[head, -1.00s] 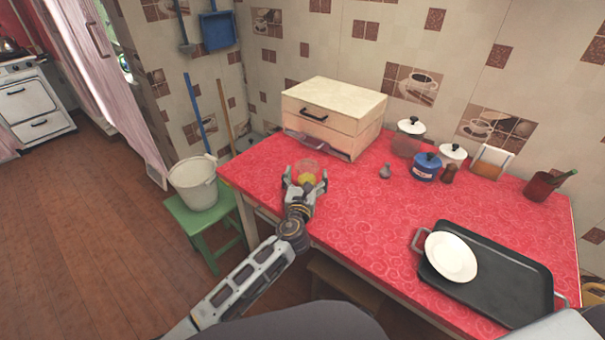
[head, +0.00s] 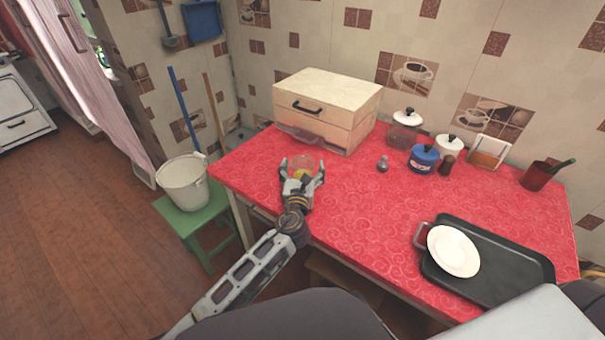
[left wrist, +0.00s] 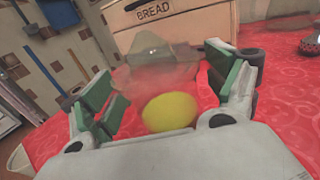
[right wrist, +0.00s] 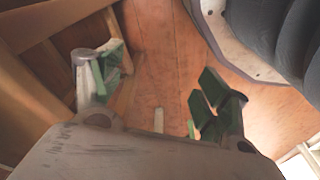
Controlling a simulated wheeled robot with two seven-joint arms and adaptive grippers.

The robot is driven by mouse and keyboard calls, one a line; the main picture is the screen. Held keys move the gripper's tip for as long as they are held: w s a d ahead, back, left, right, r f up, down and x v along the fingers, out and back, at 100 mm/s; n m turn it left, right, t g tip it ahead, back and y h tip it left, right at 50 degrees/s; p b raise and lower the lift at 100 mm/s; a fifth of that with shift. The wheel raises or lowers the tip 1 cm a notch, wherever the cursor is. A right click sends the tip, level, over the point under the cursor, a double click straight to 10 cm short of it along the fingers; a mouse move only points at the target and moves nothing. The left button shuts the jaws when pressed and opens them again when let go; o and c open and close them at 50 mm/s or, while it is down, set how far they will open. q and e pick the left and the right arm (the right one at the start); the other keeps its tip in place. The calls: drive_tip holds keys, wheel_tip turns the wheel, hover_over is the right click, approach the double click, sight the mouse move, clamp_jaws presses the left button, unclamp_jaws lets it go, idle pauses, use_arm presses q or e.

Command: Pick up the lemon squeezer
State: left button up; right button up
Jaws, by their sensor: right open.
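The lemon squeezer (left wrist: 158,62), a clear reddish thing with a pointed top, stands on the red table in the left wrist view. It also shows in the head view (head: 307,162). A yellow lemon-like thing (left wrist: 170,112) shows in front of it or through it; I cannot tell which. My left gripper (head: 303,166) is open, with its green-padded fingers on either side of the squeezer and apparent gaps to them. My right gripper (right wrist: 160,82) is open and empty, above the wooden floor and away from the squeezer.
A bread box (head: 322,110) stands just behind the squeezer. A small grey object (head: 383,163), a blue canister (head: 424,158) and other jars stand to the right. A dark tray (head: 515,277) bears a white plate (head: 453,251). The middle of the red table (head: 375,215) is clear.

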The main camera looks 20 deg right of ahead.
sight(303, 156)
use_arm(q)
drive_tip(key=c, duration=0.9)
drive_tip(key=shift+c, duration=0.4)
use_arm(e)
drive_tip(key=shift+w, duration=0.1)
use_arm(q)
drive_tip(key=shift+r, duration=0.15)
drive_tip(key=shift+r, duration=0.1)
drive_tip(key=shift+r, duration=0.2)
wheel_tip(303, 156, up, 7)
drive_tip(key=p, duration=0.3)
drive_tip(key=shift+f, duration=0.15)
drive_tip(key=shift+r+p, duration=0.3)
drive_tip(key=shift+r, duration=0.95)
use_arm(e)
drive_tip(key=s+d+f, duration=0.3)
drive_tip(key=f, duration=0.6)
drive_tip(key=shift+d+f+t, duration=0.15)
drive_tip(key=shift+d+t, duration=0.15)
drive_tip(key=shift+d, duration=0.1)
drive_tip(key=shift+s, duration=0.1)
